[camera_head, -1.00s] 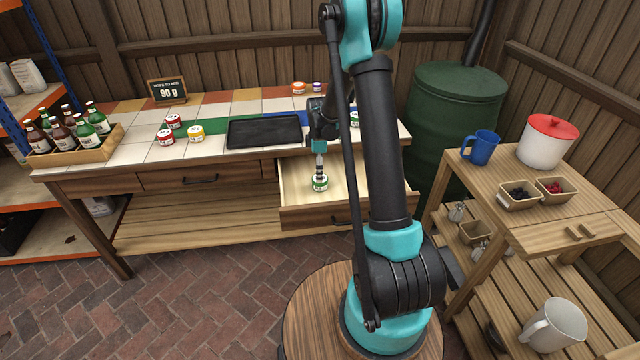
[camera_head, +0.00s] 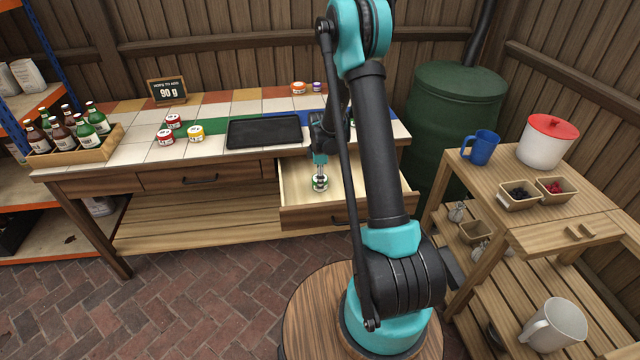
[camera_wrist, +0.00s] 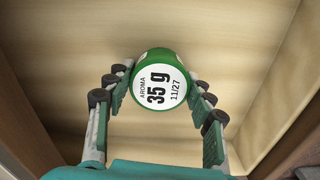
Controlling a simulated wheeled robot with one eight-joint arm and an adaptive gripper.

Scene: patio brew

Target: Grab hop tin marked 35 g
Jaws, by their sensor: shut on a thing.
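The hop tin (camera_wrist: 158,84) is green with a white lid label that reads "AROMA 35 g 11/27" in the wrist view. It sits in the open drawer (camera_head: 292,218) of the tiled bench, and it also shows small in the head view (camera_head: 320,184). My gripper (camera_wrist: 161,92) has a finger on each side of the tin and is shut on it. In the head view my gripper (camera_head: 320,180) reaches down into the drawer and partly covers the tin. The drawer floor around the tin looks bare.
Red and yellow tins (camera_head: 195,133) and a black tray (camera_head: 264,132) stand on the bench top. A sign (camera_head: 167,91) reads "90 g". A bottle crate (camera_head: 75,146) is at the left end. A wooden cart (camera_head: 560,232) stands right. The drawer walls surround my gripper closely.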

